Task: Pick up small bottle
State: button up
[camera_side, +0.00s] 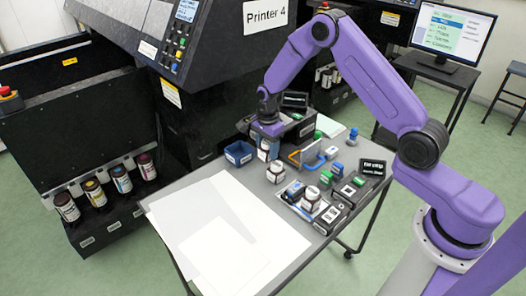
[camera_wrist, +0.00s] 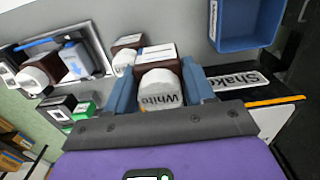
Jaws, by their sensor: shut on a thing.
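A small dark brown bottle with a white cap reading "White" (camera_wrist: 160,97) sits between the two blue fingers of my gripper (camera_wrist: 160,84) in the wrist view. The fingers are shut on its sides. In the side view my gripper (camera_side: 268,136) points down at the far part of the table, over the held bottle (camera_side: 263,153), which shows only partly. I cannot tell whether its base touches the table. A similar bottle with a white cap (camera_side: 276,173) stands nearer; it also shows in the wrist view (camera_wrist: 124,60).
A blue bin (camera_side: 239,153) is left of my gripper, also in the wrist view (camera_wrist: 246,30). A "Shake" label (camera_wrist: 236,80) is close by on the right. Another bottle (camera_side: 311,198), stamps and boxes crowd the table's right side. White sheets (camera_side: 215,235) cover the front.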

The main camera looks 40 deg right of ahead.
jog(key=s+r+n, duration=0.1)
jog(key=s+r, duration=0.9)
jog(key=r, duration=0.1)
jog(key=w+d+n, duration=0.3)
jog(key=d+n, duration=0.4)
jog(key=n, duration=0.2)
jog(key=w+d+n, duration=0.4)
jog(key=d+n, duration=0.2)
jog(key=n, duration=0.2)
jog(key=shift+s+a+f, duration=0.1)
jog(key=shift+s+f, duration=0.05)
jog(key=shift+f, duration=3.55)
jog(key=shift+s+f, duration=0.15)
jog(key=shift+f, duration=3.5)
jog(key=shift+f, duration=0.7)
